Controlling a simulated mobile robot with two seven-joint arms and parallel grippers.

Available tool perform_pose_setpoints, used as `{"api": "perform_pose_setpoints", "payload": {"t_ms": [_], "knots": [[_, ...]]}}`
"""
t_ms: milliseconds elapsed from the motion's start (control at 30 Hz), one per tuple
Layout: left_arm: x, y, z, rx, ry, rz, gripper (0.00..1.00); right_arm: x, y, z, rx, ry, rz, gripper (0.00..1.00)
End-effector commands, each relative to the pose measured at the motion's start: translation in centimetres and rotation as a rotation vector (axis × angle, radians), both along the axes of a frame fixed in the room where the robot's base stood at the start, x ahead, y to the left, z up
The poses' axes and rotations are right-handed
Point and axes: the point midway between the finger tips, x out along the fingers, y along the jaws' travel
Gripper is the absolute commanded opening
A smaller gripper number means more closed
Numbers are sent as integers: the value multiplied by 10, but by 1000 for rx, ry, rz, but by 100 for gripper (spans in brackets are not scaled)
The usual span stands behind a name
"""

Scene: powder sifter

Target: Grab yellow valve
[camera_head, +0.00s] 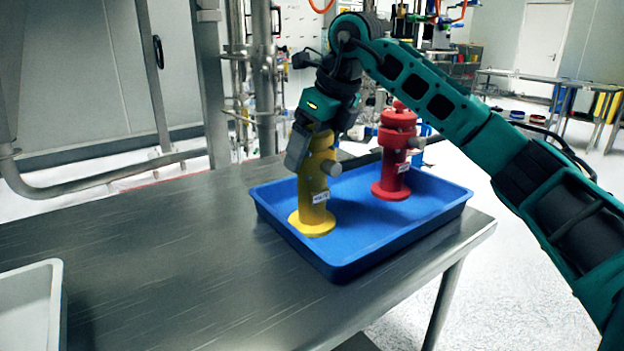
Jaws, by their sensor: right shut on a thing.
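The yellow valve (315,190) stands upright in a blue tray (345,268), at the tray's left side, with its round base on the tray floor. It has a grey side knob and a small white label. My right gripper (308,145) comes down from above and is shut on the upper part of the yellow valve. The gripper hides the valve's top. A red valve (393,160) stands upright in the same tray, behind and to the right of the yellow one. My left gripper is not in view.
The tray sits on a dark metal table (150,260) near its right end. A pale grey bin (50,300) stands at the lower left. The table between bin and tray is clear. Metal posts and pipes (264,80) rise behind the table.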

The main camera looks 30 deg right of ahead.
Motion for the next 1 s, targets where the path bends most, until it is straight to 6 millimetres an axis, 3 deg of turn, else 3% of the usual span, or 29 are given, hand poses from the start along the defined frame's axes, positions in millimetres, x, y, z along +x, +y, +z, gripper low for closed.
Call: {"api": "perform_pose_setpoints", "payload": {"t_ms": [200,567,767,1000], "knots": [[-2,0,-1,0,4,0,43,0,0,3,2,-6,1,2],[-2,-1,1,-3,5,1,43,0,1,9,3,-6,1,2],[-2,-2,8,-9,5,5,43,1,1,32,4,-8,1,2],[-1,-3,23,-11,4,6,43,0,1,86,4,-9,2,2]]}}
